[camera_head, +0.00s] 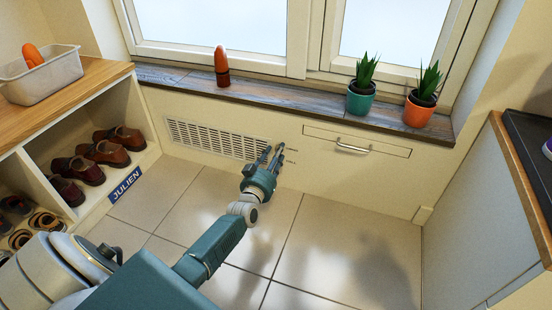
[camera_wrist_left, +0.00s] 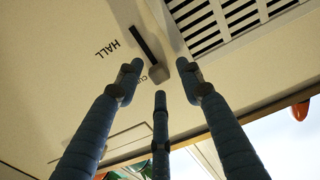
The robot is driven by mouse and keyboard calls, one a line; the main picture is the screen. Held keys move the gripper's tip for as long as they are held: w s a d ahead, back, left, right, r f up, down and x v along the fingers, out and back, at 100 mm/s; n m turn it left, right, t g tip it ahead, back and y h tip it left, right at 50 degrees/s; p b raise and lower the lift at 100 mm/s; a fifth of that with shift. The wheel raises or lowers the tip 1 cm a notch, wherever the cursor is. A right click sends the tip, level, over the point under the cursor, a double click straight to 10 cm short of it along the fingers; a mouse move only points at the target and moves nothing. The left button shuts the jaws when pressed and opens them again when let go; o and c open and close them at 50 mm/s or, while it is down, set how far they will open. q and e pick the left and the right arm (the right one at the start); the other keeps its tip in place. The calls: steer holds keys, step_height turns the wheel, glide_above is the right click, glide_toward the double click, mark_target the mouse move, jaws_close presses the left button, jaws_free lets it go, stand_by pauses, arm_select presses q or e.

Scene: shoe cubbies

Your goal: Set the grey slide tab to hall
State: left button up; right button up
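The grey slide tab (camera_wrist_left: 158,74) shows in the left wrist view at one end of a dark slot (camera_wrist_left: 145,45) in the cream panel. A partly hidden label beginning "CU" is beside the tab. The HALL label (camera_wrist_left: 107,49) is beside the slot, toward its other end. My left gripper (camera_head: 272,152) is at the panel, right of the vent, and hides the tab in the head view. In the wrist view its fingers (camera_wrist_left: 160,82) are spread around the tab, with no clear contact visible. My right gripper is not in view.
A vent grille (camera_head: 215,138) is left of the slot, and a drawer with a metal handle (camera_head: 352,148) is right of it. The sill above holds a brown-orange object (camera_head: 221,68) and two potted plants (camera_head: 361,99). Shoe cubbies (camera_head: 100,130) stand left. The tiled floor is clear.

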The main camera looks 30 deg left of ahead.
arm_select(q)
steer(key=shift+w, duration=0.1)
jaws_close()
jaws_free()
steer(key=shift+r, duration=0.1)
steer(key=v, duration=0.7)
steer(key=shift+s, duration=0.25)
